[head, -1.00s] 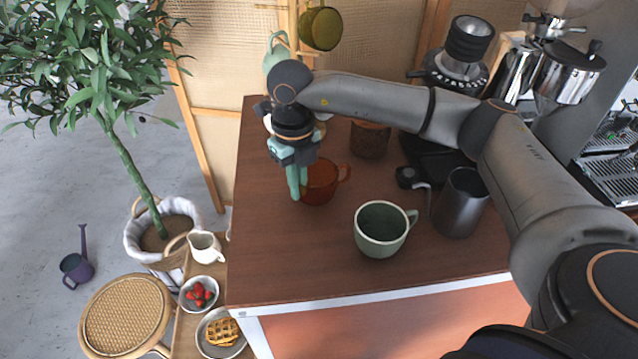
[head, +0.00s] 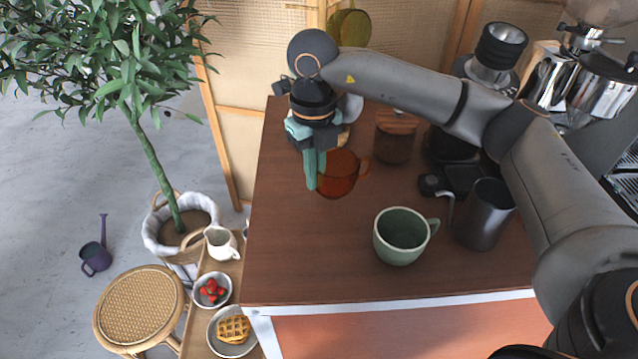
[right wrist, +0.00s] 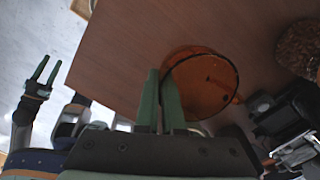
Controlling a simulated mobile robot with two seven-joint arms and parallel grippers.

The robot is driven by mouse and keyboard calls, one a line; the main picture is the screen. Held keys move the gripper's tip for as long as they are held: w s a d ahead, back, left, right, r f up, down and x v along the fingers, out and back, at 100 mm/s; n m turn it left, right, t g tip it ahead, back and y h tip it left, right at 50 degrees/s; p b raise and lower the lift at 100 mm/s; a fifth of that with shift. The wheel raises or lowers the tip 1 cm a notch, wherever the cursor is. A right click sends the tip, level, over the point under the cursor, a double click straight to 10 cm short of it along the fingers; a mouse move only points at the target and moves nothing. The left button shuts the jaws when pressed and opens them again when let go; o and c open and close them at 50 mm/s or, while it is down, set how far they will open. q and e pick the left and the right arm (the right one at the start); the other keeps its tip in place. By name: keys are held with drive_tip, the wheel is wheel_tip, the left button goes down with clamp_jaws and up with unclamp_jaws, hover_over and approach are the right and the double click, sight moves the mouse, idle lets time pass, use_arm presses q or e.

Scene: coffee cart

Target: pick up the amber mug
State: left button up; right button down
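The amber mug (head: 340,178) is a see-through orange-brown cup with its handle to the right, at the left part of the brown counter. In the right wrist view the mug (right wrist: 212,84) opens toward the camera. My right gripper (head: 316,180) points down at the mug's left side. Its green fingers (right wrist: 161,100) are close together with the mug's near wall between them, one finger on each side. The mug seems just clear of the counter. My left gripper (right wrist: 44,72) shows only in the right wrist view, its fingers apart and empty.
A green mug (head: 402,236) and a dark metal pitcher (head: 484,215) stand to the right. A wooden-lidded jar (head: 395,138) is behind. The counter (head: 300,255) is clear in front and left. A plant and a low side table stand left of it.

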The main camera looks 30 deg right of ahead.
drive_tip(key=s+a+r+b, duration=0.1)
drive_tip(key=s+a+r, duration=0.7)
drive_tip(key=a, duration=0.1)
drive_tip(key=shift+a+r, duration=0.2)
drive_tip(key=shift+a, duration=0.2)
